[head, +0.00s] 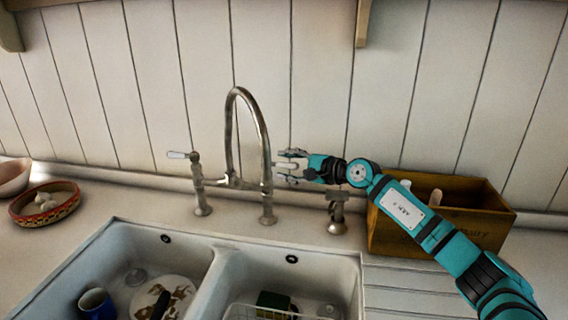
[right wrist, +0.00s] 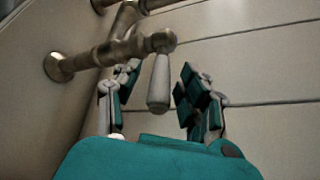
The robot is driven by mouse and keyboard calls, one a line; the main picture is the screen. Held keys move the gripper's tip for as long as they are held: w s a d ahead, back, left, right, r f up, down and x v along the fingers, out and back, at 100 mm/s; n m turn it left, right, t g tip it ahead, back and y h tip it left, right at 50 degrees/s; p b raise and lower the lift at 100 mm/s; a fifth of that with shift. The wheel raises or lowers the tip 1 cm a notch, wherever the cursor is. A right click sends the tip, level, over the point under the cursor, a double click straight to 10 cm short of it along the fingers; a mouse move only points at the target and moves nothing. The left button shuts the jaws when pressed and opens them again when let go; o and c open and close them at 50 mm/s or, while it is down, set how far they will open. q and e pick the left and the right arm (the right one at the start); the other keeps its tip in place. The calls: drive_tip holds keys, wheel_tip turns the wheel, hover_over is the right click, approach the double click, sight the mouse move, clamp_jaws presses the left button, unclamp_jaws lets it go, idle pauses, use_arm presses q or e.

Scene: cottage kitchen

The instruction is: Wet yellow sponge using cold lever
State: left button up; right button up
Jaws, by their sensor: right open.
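A metal tap (head: 263,140) with a tall curved spout stands behind the double sink. Its left lever (head: 178,155) has a white handle pointing left. My right gripper (head: 289,167) is at the tap's right side, and hides most of the right lever there. In the right wrist view the white lever handle (right wrist: 159,82) hangs between the two open fingers, with a gap visible on the right. I cannot tell whether the left finger touches it. No clearly yellow sponge shows; a dark green block (head: 273,300) sits by the wire rack in the right basin. My left gripper is not in view.
The left basin holds a blue mug (head: 96,303) and a patterned plate (head: 172,291). A wire rack (head: 262,312) is in the right basin. A wooden box (head: 484,222) stands behind my right arm. A patterned bowl (head: 45,207) is at the left.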

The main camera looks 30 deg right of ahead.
drive_tip(key=shift+s, duration=0.1)
clamp_jaws()
idle(0.3)
drive_tip(key=shift+d, duration=0.1)
